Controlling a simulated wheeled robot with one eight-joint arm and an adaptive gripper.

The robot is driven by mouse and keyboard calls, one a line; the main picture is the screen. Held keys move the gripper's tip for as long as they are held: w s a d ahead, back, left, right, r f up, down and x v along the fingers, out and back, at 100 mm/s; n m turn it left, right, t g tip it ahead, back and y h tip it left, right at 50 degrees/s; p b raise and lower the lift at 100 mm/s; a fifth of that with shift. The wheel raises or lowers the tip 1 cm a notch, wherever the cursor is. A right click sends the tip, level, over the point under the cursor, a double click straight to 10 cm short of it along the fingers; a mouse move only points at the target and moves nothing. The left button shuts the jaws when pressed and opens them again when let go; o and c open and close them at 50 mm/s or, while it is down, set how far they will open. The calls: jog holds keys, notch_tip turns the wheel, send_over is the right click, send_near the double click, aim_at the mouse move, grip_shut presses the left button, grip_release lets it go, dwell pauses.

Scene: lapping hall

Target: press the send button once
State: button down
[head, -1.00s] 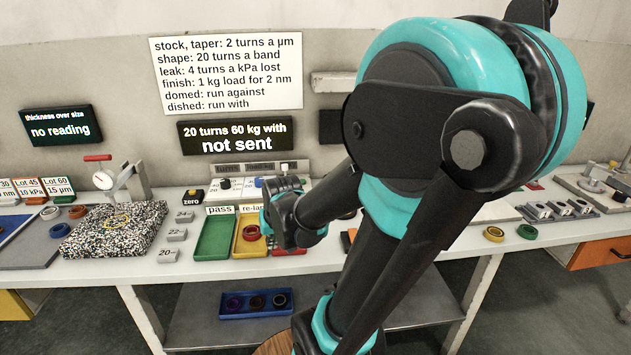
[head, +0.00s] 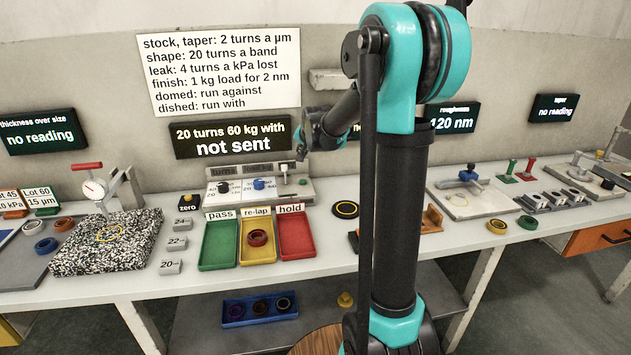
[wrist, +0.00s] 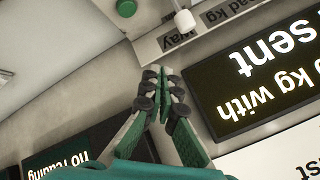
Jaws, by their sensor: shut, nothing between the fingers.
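The grey control panel (head: 226,199) stands at the back of the bench with a black knob (head: 223,187) and a blue knob (head: 259,184) under the labels turns and load kg. A green round button (wrist: 126,7) shows at the top edge of the wrist view; I take it as the send button, though no label is readable. Beside it is a white switch (wrist: 185,18) labelled way. My gripper (wrist: 160,76) is shut and empty, apart from the button. In the head view my wrist is above the panel's right end. The display (head: 232,138) reads "20 turns 60 kg with not sent".
In front of the panel lie a green pass tray (head: 218,262), a yellow re-lap tray (head: 257,262) holding a red-brown ring (head: 257,238), and a red hold tray (head: 296,250). A black zero button (head: 188,207) is left of the panel. A rules sign (head: 222,72) hangs above.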

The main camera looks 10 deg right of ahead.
aim_at(304, 182)
jog(key=shift+w+d, duration=0.2)
jog(key=shift+f, duration=4.35)
jog(key=shift+f, duration=0.15)
jog(key=shift+f, duration=0.25)
jog(key=shift+f, duration=0.55)
jog(key=shift+r, duration=0.95)
